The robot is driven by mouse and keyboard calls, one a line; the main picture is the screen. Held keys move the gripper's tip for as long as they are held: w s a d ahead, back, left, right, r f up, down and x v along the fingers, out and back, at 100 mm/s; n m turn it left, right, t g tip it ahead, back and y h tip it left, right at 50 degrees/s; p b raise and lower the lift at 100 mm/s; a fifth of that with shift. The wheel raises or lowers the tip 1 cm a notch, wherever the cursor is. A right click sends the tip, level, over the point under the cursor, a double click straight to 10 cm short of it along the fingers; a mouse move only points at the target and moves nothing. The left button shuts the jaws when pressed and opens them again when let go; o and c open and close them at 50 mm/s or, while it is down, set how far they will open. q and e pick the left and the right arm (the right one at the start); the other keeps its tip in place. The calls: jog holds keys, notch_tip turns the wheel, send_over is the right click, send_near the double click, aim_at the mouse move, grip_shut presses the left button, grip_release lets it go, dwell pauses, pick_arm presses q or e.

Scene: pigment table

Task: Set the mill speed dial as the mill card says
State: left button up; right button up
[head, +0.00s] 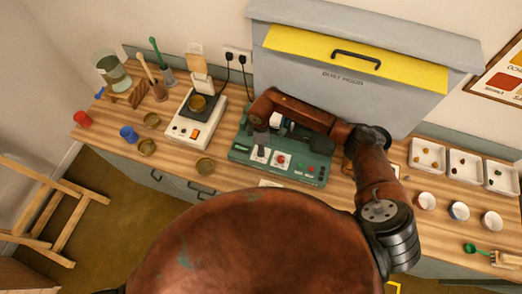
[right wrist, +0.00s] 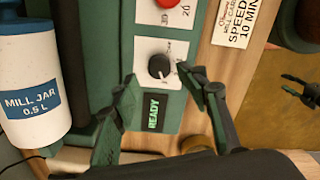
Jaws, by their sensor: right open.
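The green mill (head: 239,154) stands mid-table in the head view, its jar partly behind my right arm. In the right wrist view its black speed dial (right wrist: 159,66) sits on a white plate above a lit READY display (right wrist: 153,112). The dial's exact setting is too small to read. My right gripper (right wrist: 158,78) is open, its fingertips on either side of the dial plate, with no visible grip on the dial. The mill card (right wrist: 238,18) is cut off; "SPEED" and "10 MIN" show, but the speed value does not.
The white mill jar (right wrist: 25,80) is at the left of the wrist view. A hotplate (head: 185,130) stands left of the mill. White trays (head: 427,168) and small bowls (head: 426,201) are at right.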

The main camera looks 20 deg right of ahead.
notch_tip(320, 180, up, 8)
jog(key=shift+r, duration=0.15)
dwell(0.5)
jog(key=shift+s, duration=0.1)
